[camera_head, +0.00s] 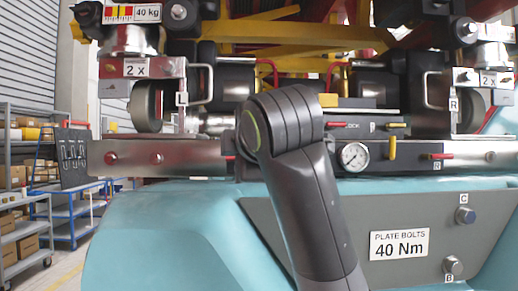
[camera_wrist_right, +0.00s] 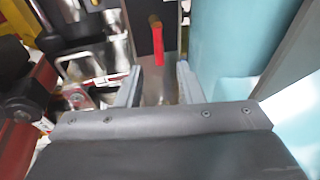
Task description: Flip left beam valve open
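In the right wrist view, a red valve handle (camera_wrist_right: 157,47) with an orange-yellow end stands out from a dark plate. My right gripper (camera_wrist_right: 160,84) is open, one finger on each side of a metal bar, with the red handle just beyond the fingertips. I cannot tell whether they touch. In the head view my dark arm covers the middle of the beam, and its gripper is hidden. A small red piece (camera_head: 229,157) shows just left of that arm; I cannot tell if it is the left valve. My left gripper is not in view.
A pressure gauge (camera_head: 353,156), a yellow handle (camera_head: 392,148) and a red handle (camera_head: 441,156) marked R sit right of the arm. The teal body with a grey plate (camera_head: 330,230) lies in front. Shelves (camera_head: 22,190) stand at the left.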

